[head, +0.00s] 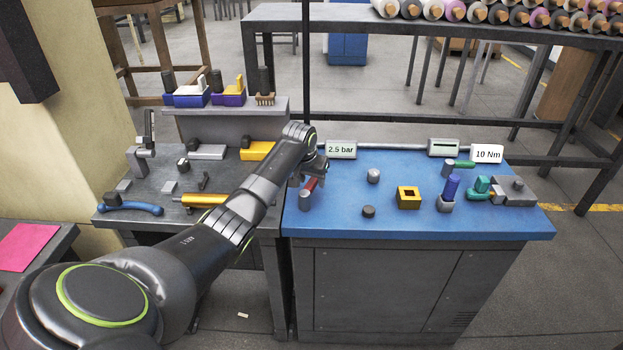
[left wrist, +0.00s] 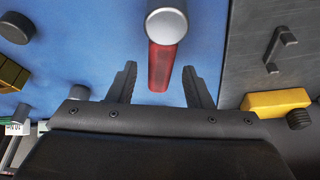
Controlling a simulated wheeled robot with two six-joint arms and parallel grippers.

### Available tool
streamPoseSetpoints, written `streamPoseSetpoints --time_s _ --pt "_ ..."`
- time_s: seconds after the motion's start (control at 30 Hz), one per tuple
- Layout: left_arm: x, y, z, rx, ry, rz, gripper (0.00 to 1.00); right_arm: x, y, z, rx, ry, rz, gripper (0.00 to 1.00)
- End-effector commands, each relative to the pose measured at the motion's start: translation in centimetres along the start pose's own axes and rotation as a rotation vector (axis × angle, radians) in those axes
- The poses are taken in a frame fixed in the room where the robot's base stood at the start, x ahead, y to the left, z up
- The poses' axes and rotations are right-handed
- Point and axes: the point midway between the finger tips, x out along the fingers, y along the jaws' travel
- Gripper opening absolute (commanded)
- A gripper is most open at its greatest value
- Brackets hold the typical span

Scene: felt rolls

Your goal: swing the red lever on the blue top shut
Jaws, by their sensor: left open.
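The red lever (head: 311,185) is on the left part of the blue top (head: 335,222), mounted on a grey round post (head: 305,201). In the left wrist view the lever (left wrist: 162,72) runs from the round grey post head (left wrist: 166,26) down between the two fingers of my left gripper (left wrist: 159,68). The fingers are open, one on each side of the lever, with a gap to it on both sides. In the head view my left gripper (head: 318,172) is over the lever and partly hides it. My right gripper is not in view.
On the blue top stand a grey knob (head: 373,175), a dark knob (head: 368,211), a yellow square block (head: 408,197), a blue handle (head: 451,188) and a teal valve (head: 481,186). A "2.5 bar" sign (head: 341,149) stands behind. A grey bench (head: 130,215) with parts adjoins on the left.

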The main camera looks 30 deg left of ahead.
Motion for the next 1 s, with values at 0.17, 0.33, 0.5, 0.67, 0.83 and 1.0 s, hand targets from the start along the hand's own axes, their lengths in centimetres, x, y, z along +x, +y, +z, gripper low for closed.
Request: streamPoseSetpoints --time_s 0.17,0.33,0.5,0.67,0.83,1.0 --pt "0.3 0.01 0.0 0.0 -0.001 0.0 0.45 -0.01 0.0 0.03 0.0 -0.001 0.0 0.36" --pt "0.28 0.01 -0.01 0.0 0.0 0.0 0.45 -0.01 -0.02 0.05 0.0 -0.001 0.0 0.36" --pt "0.26 0.01 -0.02 0.0 0.0 0.0 0.24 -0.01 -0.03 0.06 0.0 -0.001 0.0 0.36" --pt "0.25 0.0 -0.02 0.0 0.0 0.0 0.04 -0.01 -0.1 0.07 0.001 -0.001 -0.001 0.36" --pt "0.24 0.0 -0.02 0.0 0.0 0.0 0.0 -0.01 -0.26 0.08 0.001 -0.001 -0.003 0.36" --pt "0.14 -0.2 0.02 0.005 0.0 0.002 0.0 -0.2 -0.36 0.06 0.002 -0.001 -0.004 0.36"
